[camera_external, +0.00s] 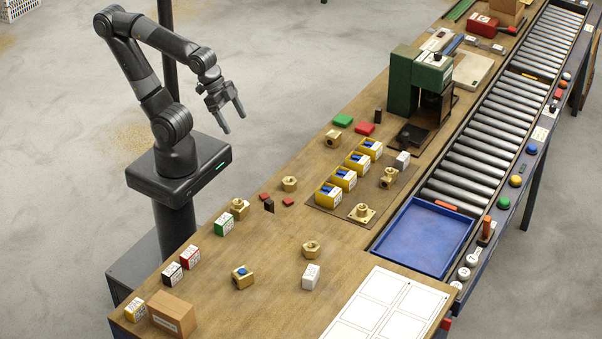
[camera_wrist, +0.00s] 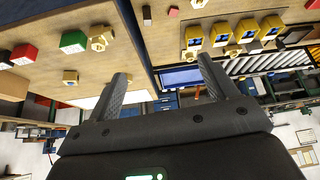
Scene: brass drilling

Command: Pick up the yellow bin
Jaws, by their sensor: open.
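Several yellow bins with blue contents and white labels stand in a row on a brown board on the workbench. In the external view the nearest yellow bin (camera_external: 322,198) is at the row's lower left end and the farthest yellow bin (camera_external: 377,150) at its upper right end. The row also shows at the upper right of the wrist view, with one yellow bin (camera_wrist: 194,44) at its left end. I cannot tell which bin is meant. My gripper (camera_external: 235,123) is open and empty, raised left of the bench and well apart from the bins. Its spread fingers (camera_wrist: 163,75) show in the wrist view.
Brass fittings (camera_external: 240,277) are scattered on the bench, with labelled boxes (camera_external: 223,225) and a cardboard box (camera_external: 171,315). A green drill press (camera_external: 404,80) stands beyond the bins. A blue tray (camera_external: 424,238) and roller conveyor (camera_external: 485,142) lie to the right.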

